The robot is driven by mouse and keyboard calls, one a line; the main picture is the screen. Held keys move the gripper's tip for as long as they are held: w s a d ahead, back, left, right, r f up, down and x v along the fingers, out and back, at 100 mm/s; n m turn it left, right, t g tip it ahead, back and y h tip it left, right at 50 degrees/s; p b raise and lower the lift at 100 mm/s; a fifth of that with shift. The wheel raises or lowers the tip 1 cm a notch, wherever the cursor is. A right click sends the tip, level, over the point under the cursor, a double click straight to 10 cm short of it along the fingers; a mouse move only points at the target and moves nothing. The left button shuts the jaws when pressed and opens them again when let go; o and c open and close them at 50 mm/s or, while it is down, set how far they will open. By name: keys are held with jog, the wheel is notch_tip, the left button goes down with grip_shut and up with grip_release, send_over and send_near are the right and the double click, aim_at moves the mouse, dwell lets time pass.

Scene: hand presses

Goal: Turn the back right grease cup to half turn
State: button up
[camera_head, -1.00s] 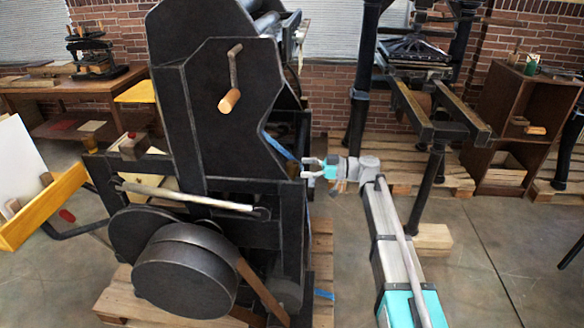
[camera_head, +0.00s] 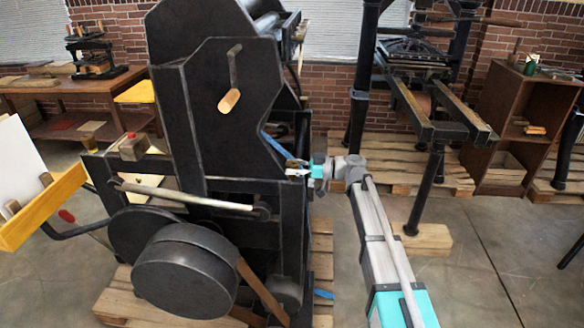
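The large black hand press (camera_head: 232,110) fills the middle of the head view. My gripper (camera_head: 296,168) reaches in from the right, with its fingertips at the press's right-hand edge, just below a blue strip (camera_head: 278,146). The fingertips are small and partly lost against the dark frame. I cannot tell whether they are open, shut or touching anything. The back right grease cup cannot be made out; it is too small or hidden by the frame or gripper.
The press stands on a wooden pallet (camera_head: 322,245). A crank with a wooden handle (camera_head: 229,101) sticks out of its side. Another press (camera_head: 425,125) stands behind my arm, with a brown cabinet (camera_head: 515,125) at right.

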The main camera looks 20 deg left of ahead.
jog(key=c, duration=0.5)
jog(key=shift+s+t, duration=0.1)
jog(key=shift+t, duration=0.2)
jog(key=shift+m+t, duration=0.3)
jog(key=shift+m, duration=0.1)
jog(key=shift+m+t, duration=0.3)
jog(key=shift+t, duration=0.2)
jog(key=o, duration=1.2)
